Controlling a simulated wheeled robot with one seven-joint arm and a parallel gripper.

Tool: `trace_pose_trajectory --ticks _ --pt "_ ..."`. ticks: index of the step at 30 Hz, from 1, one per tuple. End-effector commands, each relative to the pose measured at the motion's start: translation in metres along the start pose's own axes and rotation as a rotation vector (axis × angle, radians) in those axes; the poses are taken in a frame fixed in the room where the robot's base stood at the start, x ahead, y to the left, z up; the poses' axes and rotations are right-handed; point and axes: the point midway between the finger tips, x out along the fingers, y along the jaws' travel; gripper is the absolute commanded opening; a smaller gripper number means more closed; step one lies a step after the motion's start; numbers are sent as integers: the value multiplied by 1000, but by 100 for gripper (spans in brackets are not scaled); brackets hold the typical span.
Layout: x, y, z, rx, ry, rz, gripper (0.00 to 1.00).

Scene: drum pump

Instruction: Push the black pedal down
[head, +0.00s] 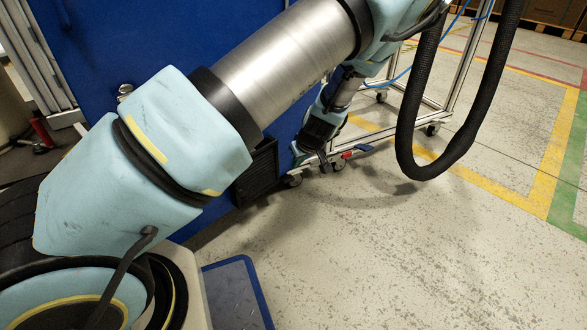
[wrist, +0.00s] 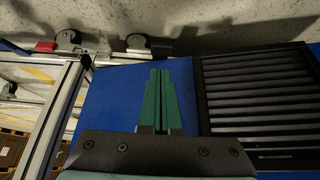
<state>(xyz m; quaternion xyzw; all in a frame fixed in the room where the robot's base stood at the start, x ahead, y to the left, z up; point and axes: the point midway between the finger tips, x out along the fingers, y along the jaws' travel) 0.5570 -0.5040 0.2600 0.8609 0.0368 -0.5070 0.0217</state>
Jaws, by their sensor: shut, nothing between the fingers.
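In the wrist view, a small black pedal (wrist: 161,46) sits at a caster (wrist: 137,42) along the bottom edge of the blue cabinet (wrist: 105,95). My gripper (wrist: 160,72) is shut and empty, its two green fingers side by side. In that view the fingertips lie just below the black pedal, with blue panel behind them. A gap seems to remain between tips and pedal, but its depth is hard to judge. In the head view my gripper hangs low by the cabinet's corner; its fingertips and the black pedal are too small and dark to tell apart.
A red pedal (head: 347,155) is at a neighbouring caster; it also shows in the wrist view (wrist: 45,46). A black louvred vent (wrist: 258,95) is beside the fingers. A metal frame on casters (head: 440,100) and a black hose (head: 404,130) stand nearby. The floor (head: 400,255) in front is clear.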

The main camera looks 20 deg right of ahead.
Motion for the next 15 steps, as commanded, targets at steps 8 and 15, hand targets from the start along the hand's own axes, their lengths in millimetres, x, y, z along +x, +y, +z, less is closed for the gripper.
trace_pose_trajectory --ticks 8,15 --pt "54 -1 2 -1 0 -1 0" --pt "85 0 1 -1 0 0 0"
